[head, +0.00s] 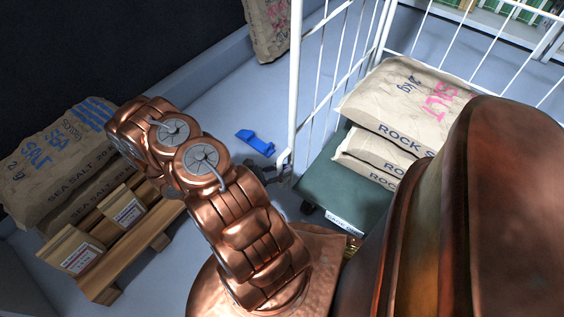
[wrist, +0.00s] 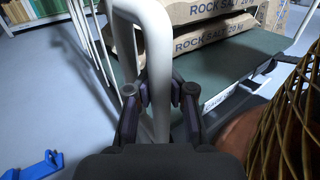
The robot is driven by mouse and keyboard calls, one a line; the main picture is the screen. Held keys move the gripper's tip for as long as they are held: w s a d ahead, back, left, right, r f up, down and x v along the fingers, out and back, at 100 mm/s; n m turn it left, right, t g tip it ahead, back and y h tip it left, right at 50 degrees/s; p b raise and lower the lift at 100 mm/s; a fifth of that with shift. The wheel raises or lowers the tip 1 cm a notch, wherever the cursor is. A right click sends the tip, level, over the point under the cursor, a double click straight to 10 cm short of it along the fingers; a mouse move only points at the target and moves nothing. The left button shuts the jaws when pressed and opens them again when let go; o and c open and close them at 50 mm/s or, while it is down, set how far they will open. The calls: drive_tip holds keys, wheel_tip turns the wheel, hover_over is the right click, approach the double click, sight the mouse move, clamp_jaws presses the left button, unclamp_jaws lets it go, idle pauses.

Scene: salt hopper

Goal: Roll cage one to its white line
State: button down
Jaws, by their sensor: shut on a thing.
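The cage (head: 330,187) has a dark green deck, white wire sides and a label on its front edge, partly hidden by my body in the head view. Several rock salt sacks (head: 403,104) lie stacked on it. In the wrist view, my gripper (wrist: 161,92) is shut around a white upright tube of the cage (wrist: 153,50) at its front left corner. The gripper also shows in the head view (head: 280,174), small and partly hidden by my arm. The label (wrist: 219,97) reads "CAGE", its number unclear. No white floor line is clearly visible.
A wooden pallet (head: 157,241) with sea salt sacks (head: 52,172) stands at the left. A blue object (head: 256,142) lies on the floor left of the cage and shows in the wrist view (wrist: 38,166). Another sack (head: 267,28) stands at the back by the wall. Shelves are behind the cage.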

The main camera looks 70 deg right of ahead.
drive_tip(key=shift+w+d, duration=0.25)
drive_tip(key=shift+w, duration=0.15)
drive_tip(key=c, duration=1.1)
unclamp_jaws()
drive_tip(key=shift+w, duration=0.15)
drive_tip(key=shift+a, duration=0.1)
drive_tip(key=v, duration=1.2)
drive_tip(key=shift+r, duration=0.1)
